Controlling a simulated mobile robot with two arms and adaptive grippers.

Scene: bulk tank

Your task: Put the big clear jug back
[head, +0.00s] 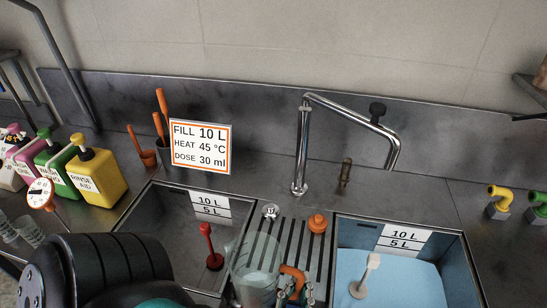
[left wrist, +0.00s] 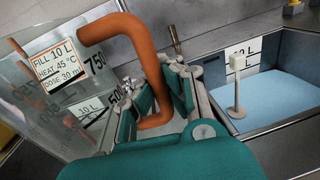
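The big clear jug (head: 252,268) has an orange handle and stands out faintly against the ribbed strip between the two basins. In the left wrist view the jug (left wrist: 95,85) fills the left side, with printed marks such as 750 and 500 on its wall. My left gripper (head: 292,292) is at the orange handle (left wrist: 150,60), its teal-padded fingers (left wrist: 160,95) closed around the lower part. I cannot tell whether the jug's base touches the surface or whether it holds liquid. My right gripper is in neither view.
The left basin (head: 160,215) looks empty of liquid and has a red plunger (head: 213,260). The right basin (head: 455,262) holds blue liquid and a white plunger (head: 364,280). A tap (head: 301,150) rises behind. Bottles (head: 92,175), a sign (head: 200,145) and an orange stopper (head: 317,223) stand around.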

